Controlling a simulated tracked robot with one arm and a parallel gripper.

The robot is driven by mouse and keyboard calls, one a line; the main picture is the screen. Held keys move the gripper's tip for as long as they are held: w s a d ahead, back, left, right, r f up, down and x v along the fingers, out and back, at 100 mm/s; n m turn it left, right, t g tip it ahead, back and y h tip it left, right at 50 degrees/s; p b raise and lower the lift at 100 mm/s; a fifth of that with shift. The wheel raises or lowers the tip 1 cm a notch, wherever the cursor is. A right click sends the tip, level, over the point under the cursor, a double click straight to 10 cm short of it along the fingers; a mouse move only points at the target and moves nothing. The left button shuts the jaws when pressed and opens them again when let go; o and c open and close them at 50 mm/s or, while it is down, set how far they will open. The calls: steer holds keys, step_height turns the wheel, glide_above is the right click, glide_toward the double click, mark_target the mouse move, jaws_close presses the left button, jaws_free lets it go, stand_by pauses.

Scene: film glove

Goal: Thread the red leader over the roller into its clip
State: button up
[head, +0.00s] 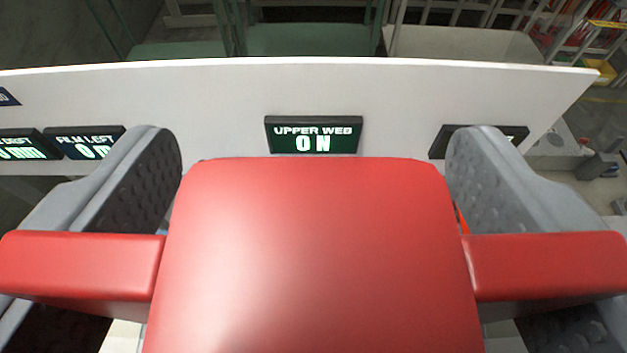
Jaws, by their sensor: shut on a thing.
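A large red block, which I take to be the red leader (315,255), fills the lower middle of the head view. Red bars stick out from it to both sides, across the grey fingers. My gripper (315,165) is shut on it, one ridged grey finger on each side. The roller and the clip cannot be made out; the red block and the fingers hide much of what lies below and ahead.
A white panel (400,90) spans the view ahead.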

steer(key=shift+f, duration=0.15)
steer(key=o, duration=1.1)
steer(key=shift+s, duration=0.1)
steer(key=b+v, duration=0.3)
steer(key=v, duration=1)
steer(key=shift+s, duration=0.25)
